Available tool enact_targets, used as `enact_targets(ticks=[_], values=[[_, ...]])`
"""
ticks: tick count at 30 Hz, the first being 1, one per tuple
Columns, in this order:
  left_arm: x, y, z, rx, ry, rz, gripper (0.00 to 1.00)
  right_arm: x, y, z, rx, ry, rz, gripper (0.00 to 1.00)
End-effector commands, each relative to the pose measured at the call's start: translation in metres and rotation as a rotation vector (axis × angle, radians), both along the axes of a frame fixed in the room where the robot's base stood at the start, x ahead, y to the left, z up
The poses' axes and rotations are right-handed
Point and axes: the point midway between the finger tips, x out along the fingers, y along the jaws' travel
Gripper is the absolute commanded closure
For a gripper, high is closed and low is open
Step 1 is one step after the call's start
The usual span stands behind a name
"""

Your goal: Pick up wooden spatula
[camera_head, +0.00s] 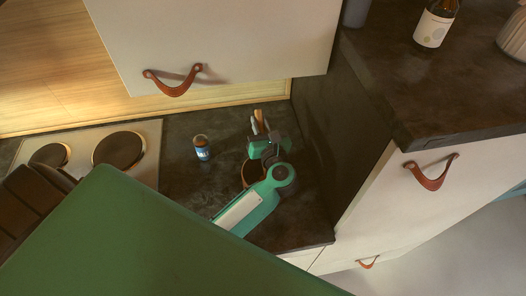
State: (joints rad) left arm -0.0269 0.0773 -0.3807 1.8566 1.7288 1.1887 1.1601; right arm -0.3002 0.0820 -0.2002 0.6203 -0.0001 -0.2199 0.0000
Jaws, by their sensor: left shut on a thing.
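My left gripper (262,143) is over the dark counter, close to the corner by the tall dark side panel. Wooden utensil tops (259,120) stick up just beyond the gripper, and one is the wooden spatula as far as I can tell. The gripper is shut on it, though the fingers and the grip are mostly hidden by my wrist. A brown round holder (248,174) stands below the gripper, partly covered by my green arm. I cannot tell whether the spatula's lower end is still inside the holder. My right gripper is not in view.
A small blue-labelled jar (202,149) stands left of the holder. A stove with dark round plates (119,149) is further left. A white cabinet (235,45) with a leather pull hangs above. A higher dark counter (400,85) with a bottle (433,27) is at right.

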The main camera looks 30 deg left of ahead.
Motion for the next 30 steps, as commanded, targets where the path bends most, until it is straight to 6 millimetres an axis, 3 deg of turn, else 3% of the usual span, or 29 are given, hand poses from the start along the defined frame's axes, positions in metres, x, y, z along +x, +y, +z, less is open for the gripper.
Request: enact_targets(ticks=[8, 21, 30], values=[[0.0, 0.0, 0.011, -0.004, -0.004, 0.0, 1.0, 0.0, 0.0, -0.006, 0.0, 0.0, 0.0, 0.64], [0.0, 0.0, 0.089, -0.004, -0.004, 0.0, 1.0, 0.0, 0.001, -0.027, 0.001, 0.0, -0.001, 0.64], [0.0, 0.0, 0.101, 0.001, 0.001, -0.001, 1.0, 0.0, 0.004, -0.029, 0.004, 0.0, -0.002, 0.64]])
